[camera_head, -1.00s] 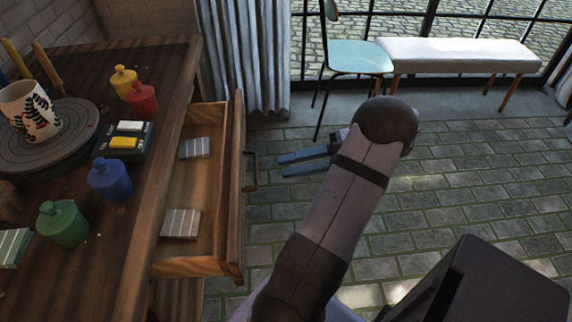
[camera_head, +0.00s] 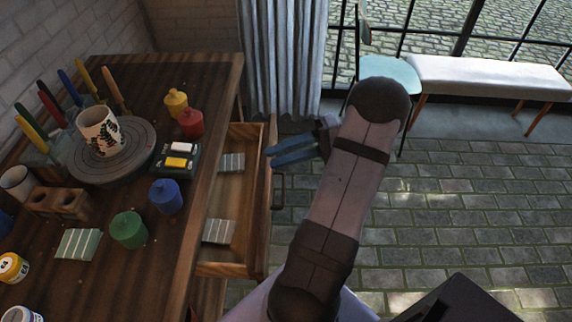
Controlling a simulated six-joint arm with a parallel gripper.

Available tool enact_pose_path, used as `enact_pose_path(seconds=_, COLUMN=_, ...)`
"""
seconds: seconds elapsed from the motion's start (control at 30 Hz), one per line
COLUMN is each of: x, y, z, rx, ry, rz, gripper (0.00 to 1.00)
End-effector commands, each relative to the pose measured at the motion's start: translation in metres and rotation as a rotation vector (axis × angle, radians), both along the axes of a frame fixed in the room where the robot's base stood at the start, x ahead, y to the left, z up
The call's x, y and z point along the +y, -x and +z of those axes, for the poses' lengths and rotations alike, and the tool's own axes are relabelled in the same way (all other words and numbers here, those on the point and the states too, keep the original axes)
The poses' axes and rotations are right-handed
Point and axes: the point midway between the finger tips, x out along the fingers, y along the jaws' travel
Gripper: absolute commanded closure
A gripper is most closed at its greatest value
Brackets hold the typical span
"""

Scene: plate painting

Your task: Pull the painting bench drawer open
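The painting bench (camera_head: 100,278) is a dark wooden table on the left. Its drawer (camera_head: 262,190) stands pulled out to the right, with two pale striped tiles inside, one (camera_head: 231,163) farther and one (camera_head: 219,231) nearer. A dark handle (camera_head: 279,191) is on the drawer's front. My gripper (camera_head: 268,157) has two blue fingers with a gap between them, pointing left. It is open and empty, and appears by the far part of the drawer front, beyond the handle in the picture. I cannot tell its height over the drawer or whether it touches.
On the bench are a mug (camera_head: 101,132) on a round turntable (camera_head: 140,149), yellow, red, blue and green (camera_head: 128,230) bottles, and a small device with buttons (camera_head: 178,157). A curtain (camera_head: 284,60), chair (camera_head: 387,75) and white bench (camera_head: 490,76) stand behind. The tiled floor at right is clear.

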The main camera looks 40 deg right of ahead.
Motion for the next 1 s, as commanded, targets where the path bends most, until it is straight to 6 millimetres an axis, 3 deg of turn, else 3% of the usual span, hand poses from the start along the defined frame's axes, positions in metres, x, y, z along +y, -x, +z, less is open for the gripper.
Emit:
enact_pose_path(seconds=0.03, x=0.011, y=-0.006, z=0.030, rx=0.003, ry=-0.008, rz=0.031, gripper=0.72)
enact_pose_path(seconds=0.3, x=0.066, y=-0.019, z=0.099, rx=0.043, ry=-0.048, rz=0.185, gripper=0.72)
enact_pose_path(seconds=0.47, x=0.099, y=-0.021, z=0.125, rx=0.099, ry=-0.028, rz=0.268, gripper=0.72)
enact_pose_path(seconds=0.57, x=0.118, y=-0.019, z=0.129, rx=0.163, ry=0.023, rz=0.306, gripper=0.72)
enact_pose_path(seconds=0.67, x=0.134, y=-0.012, z=0.117, rx=0.265, ry=0.125, rz=0.329, gripper=0.72)
enact_pose_path(seconds=0.77, x=0.131, y=0.000, z=0.069, rx=0.383, ry=0.268, rz=0.299, gripper=0.72)
enact_pose_path(seconds=0.9, x=0.103, y=0.015, z=0.008, rx=0.519, ry=0.475, rz=0.209, gripper=0.72)
enact_pose_path(seconds=1.0, x=0.075, y=0.021, z=-0.023, rx=0.591, ry=0.622, rz=0.131, gripper=0.72)
